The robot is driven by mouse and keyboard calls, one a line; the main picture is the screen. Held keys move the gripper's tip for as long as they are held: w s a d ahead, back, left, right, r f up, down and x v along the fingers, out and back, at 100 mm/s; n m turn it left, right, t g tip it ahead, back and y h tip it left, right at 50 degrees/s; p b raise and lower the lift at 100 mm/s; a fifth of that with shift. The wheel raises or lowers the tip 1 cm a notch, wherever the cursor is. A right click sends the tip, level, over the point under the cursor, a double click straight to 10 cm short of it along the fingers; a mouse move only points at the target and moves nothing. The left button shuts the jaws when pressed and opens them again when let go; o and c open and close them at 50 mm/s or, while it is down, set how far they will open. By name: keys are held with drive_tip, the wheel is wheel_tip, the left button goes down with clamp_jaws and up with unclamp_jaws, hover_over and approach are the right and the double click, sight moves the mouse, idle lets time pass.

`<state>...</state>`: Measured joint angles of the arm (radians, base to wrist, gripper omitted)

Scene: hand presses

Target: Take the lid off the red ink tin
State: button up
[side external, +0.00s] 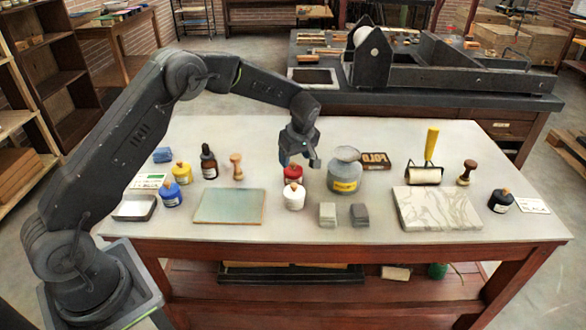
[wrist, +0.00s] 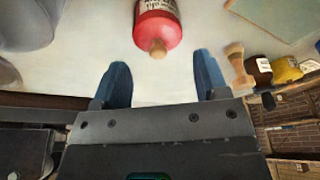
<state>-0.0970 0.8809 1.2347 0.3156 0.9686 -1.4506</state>
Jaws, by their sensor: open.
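In the wrist view the red ink tin (wrist: 157,22) is ahead of my fingers, cut off by the top edge. Its lid has a wooden knob (wrist: 158,48). My gripper (side external: 300,164) is open, pointing down close to the red tin and partly covering its top in the side view. In the wrist view my gripper (wrist: 160,85) shows two blue fingers apart with nothing between them. I cannot tell the exact height over the knob.
A grey jar (side external: 345,172) is close on the right, a wooden stamp handle (side external: 237,167) on the left. Two grey blocks (side external: 343,214) lie right front. A pale slab (side external: 229,206) lies left front. Bare table shows behind the tin.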

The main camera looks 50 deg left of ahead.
sight(293, 164)
drive_tip(key=shift+x, duration=2)
drive_tip(key=shift+w, duration=0.15)
drive_tip(key=shift+c, duration=0.5)
drive_tip(key=c, duration=0.7)
drive_tip(key=shift+f, duration=0.15)
clamp_jaws()
